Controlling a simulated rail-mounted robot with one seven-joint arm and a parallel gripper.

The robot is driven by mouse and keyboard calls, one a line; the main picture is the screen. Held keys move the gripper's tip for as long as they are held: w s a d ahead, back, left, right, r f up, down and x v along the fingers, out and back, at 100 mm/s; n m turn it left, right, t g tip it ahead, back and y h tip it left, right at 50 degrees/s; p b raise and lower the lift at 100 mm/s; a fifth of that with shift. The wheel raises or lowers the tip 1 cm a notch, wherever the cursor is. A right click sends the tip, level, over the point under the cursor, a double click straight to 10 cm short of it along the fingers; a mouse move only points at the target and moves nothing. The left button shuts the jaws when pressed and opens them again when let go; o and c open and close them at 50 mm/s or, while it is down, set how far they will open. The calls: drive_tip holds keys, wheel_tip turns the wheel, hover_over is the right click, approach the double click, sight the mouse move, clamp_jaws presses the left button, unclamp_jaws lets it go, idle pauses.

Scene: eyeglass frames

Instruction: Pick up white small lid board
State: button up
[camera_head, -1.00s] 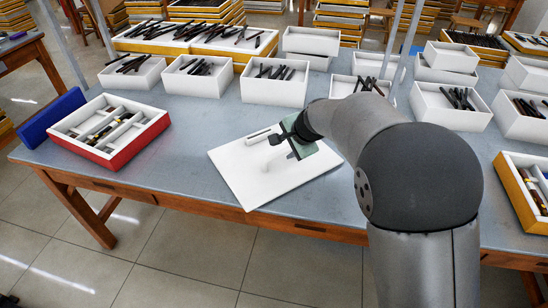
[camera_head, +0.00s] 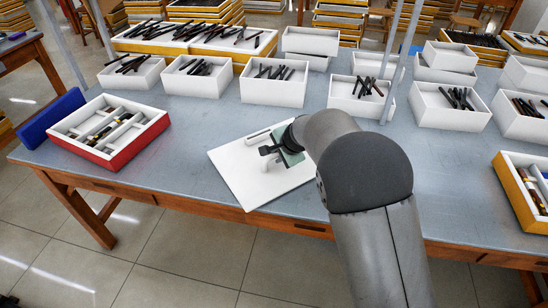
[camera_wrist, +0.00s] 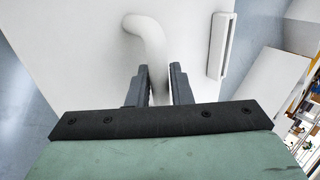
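The white lid board (camera_head: 236,182) lies flat on the blue-grey table, its near corner at the table's front edge. It has a slotted bar (camera_wrist: 222,45) and a curved white handle (camera_wrist: 146,32) on its top. My gripper (camera_head: 265,151) is low over the board's middle, at the handle. In the wrist view, the two dark fingers (camera_wrist: 159,68) stand on either side of the handle's lower part. They look parted, with no clear contact. The handle's lower end is hidden behind the gripper body.
A red-sided tray (camera_head: 150,133) with compartments sits at the left, beside a blue panel (camera_head: 50,118). White boxes (camera_head: 275,92) of dark eyeglass parts line the table's back. A yellow-sided tray (camera_head: 513,190) is at the right. The table (camera_head: 180,185) left of the board is clear.

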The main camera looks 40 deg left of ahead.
clamp_jaws()
drive_tip(key=shift+r, duration=0.1)
drive_tip(key=shift+r, duration=0.5)
wheel_tip(320, 180, up, 3)
drive_tip(key=shift+d+f, duration=0.15)
drive_tip(key=s+d+r+b, duration=0.1)
drive_tip(key=s+d+r, duration=0.3)
drive_tip(key=d+r, duration=0.5)
drive_tip(key=d, duration=0.4)
drive_tip(key=shift+s, duration=0.4)
